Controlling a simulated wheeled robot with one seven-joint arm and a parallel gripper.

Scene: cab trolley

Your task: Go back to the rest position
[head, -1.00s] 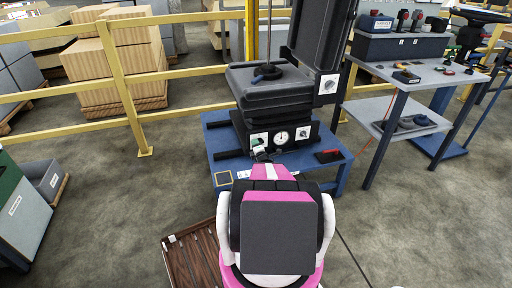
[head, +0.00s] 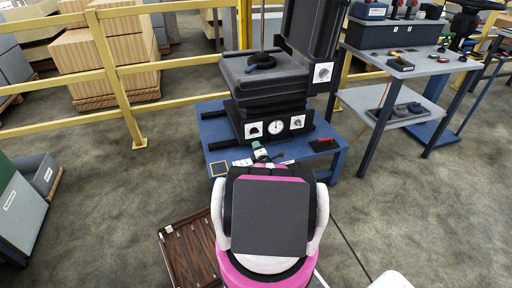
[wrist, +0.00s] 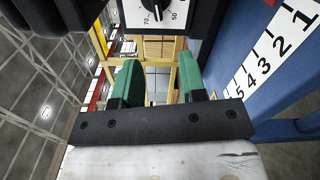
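My gripper (wrist: 160,76) has two green fingers, set apart with nothing between them. It is open and empty. In the head view only a bit of my gripper (head: 258,150) shows beyond my pink and black arm, which hides the rest. It is over the near edge of a blue table (head: 218,143), in front of a black machine (head: 262,97) with dials. In the wrist view a white dial (wrist: 153,14) of the machine is above the fingers. A numbered white scale (wrist: 270,55) lies on the blue surface at right.
A brown slatted panel (head: 190,250) lies on the floor at lower left. A workbench (head: 400,62) with tools stands at right. A yellow railing (head: 110,75) runs behind, with boxes (head: 75,70) beyond. Grey bins (head: 37,172) stand at left. Floor between bins and table is clear.

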